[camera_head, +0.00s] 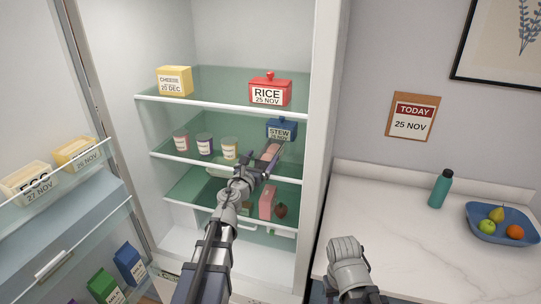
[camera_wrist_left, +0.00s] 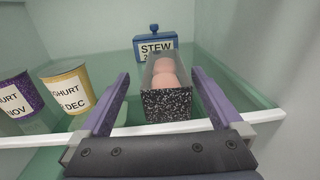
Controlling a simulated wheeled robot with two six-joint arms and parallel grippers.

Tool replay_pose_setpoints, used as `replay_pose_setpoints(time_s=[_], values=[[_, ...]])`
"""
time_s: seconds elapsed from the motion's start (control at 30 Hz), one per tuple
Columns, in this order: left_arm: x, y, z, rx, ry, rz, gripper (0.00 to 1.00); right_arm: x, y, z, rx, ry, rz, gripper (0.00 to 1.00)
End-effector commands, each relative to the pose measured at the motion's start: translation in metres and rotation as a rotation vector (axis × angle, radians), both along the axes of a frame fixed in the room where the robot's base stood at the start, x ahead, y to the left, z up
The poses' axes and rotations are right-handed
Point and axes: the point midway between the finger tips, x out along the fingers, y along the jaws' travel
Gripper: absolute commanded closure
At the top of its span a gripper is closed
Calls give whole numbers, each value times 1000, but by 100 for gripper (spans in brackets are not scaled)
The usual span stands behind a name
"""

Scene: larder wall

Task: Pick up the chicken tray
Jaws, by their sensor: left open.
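The chicken tray is a dark speckled tray (camera_wrist_left: 167,104) with pink meat under clear film. It sits on the middle fridge shelf in front of the blue stew box (camera_wrist_left: 155,45). In the head view the tray (camera_head: 271,151) is partly hidden by my left gripper (camera_head: 274,158). My left gripper is open; in the left wrist view its fingers (camera_wrist_left: 160,80) stand on either side of the tray, with a gap visible at the left finger. The right finger is close to the tray; I cannot tell if it touches.
Yoghurt pots (camera_head: 205,144) stand left of the tray. A red rice box (camera_head: 269,91) and a cheese box (camera_head: 174,81) are on the shelf above. The fridge side wall (camera_head: 320,130) is close on the right. The counter (camera_head: 400,230) holds a bottle (camera_head: 440,189) and fruit tray (camera_head: 481,230).

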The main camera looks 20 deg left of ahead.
Motion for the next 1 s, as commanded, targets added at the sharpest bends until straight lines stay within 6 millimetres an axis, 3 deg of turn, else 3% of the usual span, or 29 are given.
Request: replay_pose_setpoints(time_s=[0.07,0.37,0.67,0.9,1.0], values=[[12,-1,0,0,0,-1,0,0,0,0,0,0,0,55],[23,-5,-2,-1,0,-1,0,0,0,-2,0,0,0,55],[63,-12,-4,-1,1,0,0,0,0,-3,0,0,0,55],[63,-13,-4,-1,1,0,0,0,0,-3,0,0,0,55],[63,-13,-4,-1,1,0,10,0,0,-3,0,0,0,55]])
